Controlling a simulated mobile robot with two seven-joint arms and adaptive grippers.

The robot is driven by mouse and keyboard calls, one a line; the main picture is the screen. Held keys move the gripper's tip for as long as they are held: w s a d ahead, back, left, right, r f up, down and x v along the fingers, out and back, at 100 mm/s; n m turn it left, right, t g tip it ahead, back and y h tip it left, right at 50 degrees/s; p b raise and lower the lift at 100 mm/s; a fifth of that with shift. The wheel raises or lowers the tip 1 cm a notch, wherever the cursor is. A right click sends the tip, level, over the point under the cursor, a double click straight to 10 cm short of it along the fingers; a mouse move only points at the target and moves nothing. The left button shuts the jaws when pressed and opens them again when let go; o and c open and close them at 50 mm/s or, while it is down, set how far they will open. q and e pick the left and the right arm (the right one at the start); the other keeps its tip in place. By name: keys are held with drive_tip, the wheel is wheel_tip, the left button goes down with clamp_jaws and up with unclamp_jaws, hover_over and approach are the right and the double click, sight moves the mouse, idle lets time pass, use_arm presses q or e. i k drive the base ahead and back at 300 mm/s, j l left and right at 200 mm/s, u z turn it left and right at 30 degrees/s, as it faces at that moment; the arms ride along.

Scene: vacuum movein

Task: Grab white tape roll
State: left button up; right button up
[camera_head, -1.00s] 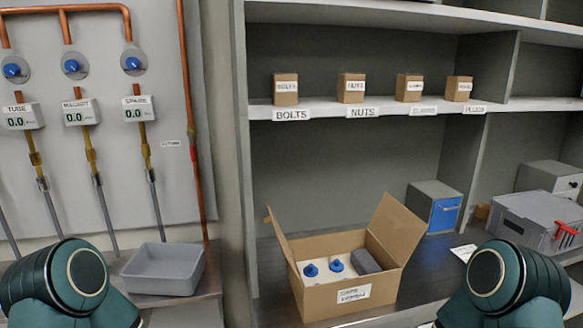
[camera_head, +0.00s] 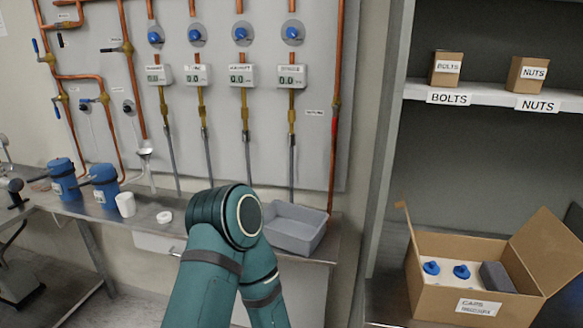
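A small flat white ring (camera_head: 165,217), which looks like the white tape roll, lies on the metal bench (camera_head: 95,222) to the left of my arm. A taller white cylinder (camera_head: 125,204) stands just left of it. My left arm's teal elbow shows in the lower middle, right of the ring and apart from it in the picture. Neither of my grippers is in view.
Two blue canisters (camera_head: 104,186) stand left of the white cylinder. A grey tray (camera_head: 294,228) sits on the bench behind my arm. Pipes and gauges cover the wall. An open cardboard box (camera_head: 474,303) and shelf (camera_head: 470,94) are at right.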

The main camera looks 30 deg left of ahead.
sight(163, 217)
drive_tip(key=u, duration=1.7)
drive_tip(key=i+j+z, duration=0.1)
drive_tip(key=z, duration=0.25)
drive_tip(key=j+z, duration=0.15)
drive_tip(key=z, duration=0.25)
drive_tip(key=i+j+z, duration=0.1)
drive_tip(key=z, duration=0.25)
drive_tip(key=j+z, duration=0.25)
drive_tip(key=j, duration=0.25)
drive_tip(key=i+j+z, duration=0.1)
drive_tip(key=j+z, duration=0.15)
drive_tip(key=j, duration=0.3)
drive_tip(key=j+z, duration=0.15)
drive_tip(key=j, duration=0.8)
